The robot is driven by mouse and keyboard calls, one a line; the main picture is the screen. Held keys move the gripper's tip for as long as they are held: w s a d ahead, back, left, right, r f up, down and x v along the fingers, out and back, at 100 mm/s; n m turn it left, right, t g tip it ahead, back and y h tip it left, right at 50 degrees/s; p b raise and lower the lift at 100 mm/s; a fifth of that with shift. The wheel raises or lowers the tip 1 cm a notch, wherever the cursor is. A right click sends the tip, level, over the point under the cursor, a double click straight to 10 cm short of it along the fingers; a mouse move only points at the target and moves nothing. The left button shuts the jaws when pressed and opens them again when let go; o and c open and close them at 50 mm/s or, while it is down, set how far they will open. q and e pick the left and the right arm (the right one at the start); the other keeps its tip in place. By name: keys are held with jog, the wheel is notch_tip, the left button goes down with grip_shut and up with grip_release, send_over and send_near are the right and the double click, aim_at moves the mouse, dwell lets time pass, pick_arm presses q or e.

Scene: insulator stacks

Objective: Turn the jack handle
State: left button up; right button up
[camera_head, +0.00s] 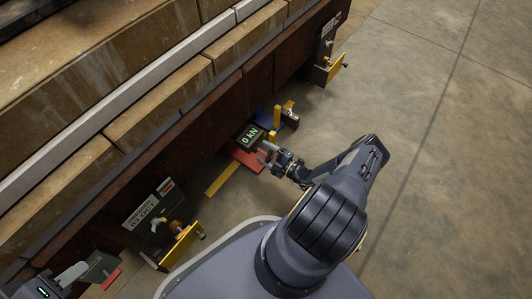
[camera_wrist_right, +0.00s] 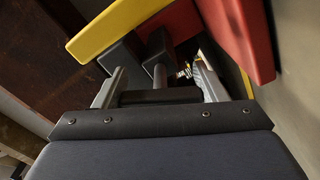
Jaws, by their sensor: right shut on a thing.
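The jack stands on the floor against the brown beam, with a red base (camera_head: 243,157) and a display (camera_head: 249,136) reading 0 kN. My right gripper (camera_head: 268,152) is at its near side. In the right wrist view, my right gripper (camera_wrist_right: 158,92) is shut on a dark bar, which looks like the jack handle (camera_wrist_right: 160,97), lying across between the fingers. A grey stem (camera_wrist_right: 158,50) rises just beyond it. The red base (camera_wrist_right: 235,35) shows at the upper right. My left gripper (camera_head: 72,275) is at the lower left edge; its fingers are not clear.
A yellow bar (camera_head: 222,178) sticks out beside the red base. A bracket with a yellow plate (camera_head: 181,246) stands at the lower left, another (camera_head: 328,70) at the upper right. The long beam (camera_head: 215,100) blocks the left; concrete floor (camera_head: 440,130) is open at right.

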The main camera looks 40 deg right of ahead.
jog(key=m, duration=0.6)
jog(key=shift+f, duration=0.1)
jog(key=shift+m, duration=0.3)
dwell(0.3)
jog(key=o, duration=0.7)
jog(key=shift+s, duration=0.15)
jog(key=p+v, duration=0.1)
jog(key=v, duration=0.6)
jog(key=shift+s+p, duration=0.3)
jog(key=shift+d, duration=0.1)
